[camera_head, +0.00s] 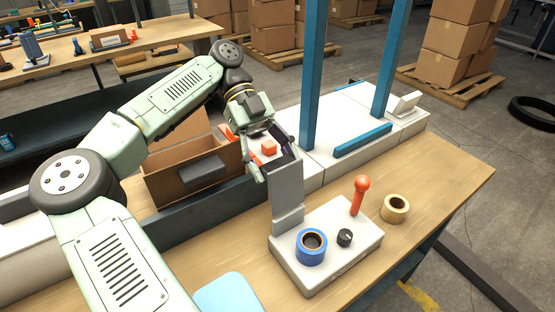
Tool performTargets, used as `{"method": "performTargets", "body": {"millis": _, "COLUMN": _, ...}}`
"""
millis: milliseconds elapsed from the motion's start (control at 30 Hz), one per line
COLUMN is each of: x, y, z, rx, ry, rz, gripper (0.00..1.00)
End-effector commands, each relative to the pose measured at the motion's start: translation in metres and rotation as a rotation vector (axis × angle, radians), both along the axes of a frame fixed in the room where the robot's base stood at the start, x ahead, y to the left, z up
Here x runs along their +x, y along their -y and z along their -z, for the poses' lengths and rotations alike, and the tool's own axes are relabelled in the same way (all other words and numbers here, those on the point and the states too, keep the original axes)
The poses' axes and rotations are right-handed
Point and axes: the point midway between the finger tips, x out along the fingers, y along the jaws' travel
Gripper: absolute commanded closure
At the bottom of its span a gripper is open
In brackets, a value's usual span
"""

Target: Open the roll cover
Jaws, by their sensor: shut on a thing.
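A light grey machine base (345,262) stands on the wooden bench with a grey upright panel (287,190) at its back left, which I take to be the roll cover. The panel stands up from the base, tilted slightly. A small red block (269,148) shows at the top, between the fingers. My gripper (266,152) reaches in from above and is shut at the panel's upper end; the exact contact is partly hidden. A blue roll with a dark core (311,246) sits uncovered on the base, in front of the panel.
A red-knobbed lever (360,194) and a black knob (345,238) are on the base. A tan tape roll (395,208) lies to the right. An open cardboard box (178,186) stands on the conveyor behind, near my arm. Blue posts (313,75) rise behind. The bench's right end is clear.

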Motion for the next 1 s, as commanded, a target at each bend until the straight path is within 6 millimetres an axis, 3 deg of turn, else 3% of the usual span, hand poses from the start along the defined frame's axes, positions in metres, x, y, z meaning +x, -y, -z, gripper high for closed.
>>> {"method": "performTargets", "body": {"millis": 33, "x": 0.0002, "y": -0.0019, "z": 0.0066, "rx": 0.005, "ry": -0.013, "rz": 0.002, "gripper": 0.92}}
{"method": "performTargets", "body": {"millis": 567, "x": 0.0003, "y": -0.0024, "z": 0.0087, "rx": -0.006, "ry": -0.032, "rz": 0.007, "gripper": 0.92}}
{"method": "performTargets", "body": {"millis": 600, "x": 0.0002, "y": -0.0023, "z": 0.0086, "rx": -0.006, "ry": -0.032, "rz": 0.007, "gripper": 0.39}}
{"method": "performTargets", "body": {"millis": 867, "x": 0.0010, "y": -0.0019, "z": 0.0057, "rx": -0.011, "ry": -0.028, "rz": 0.004, "gripper": 0.22}}
{"method": "performTargets", "body": {"millis": 1000, "x": 0.0012, "y": -0.0017, "z": 0.0048, "rx": -0.011, "ry": -0.028, "rz": 0.003, "gripper": 0.22}}
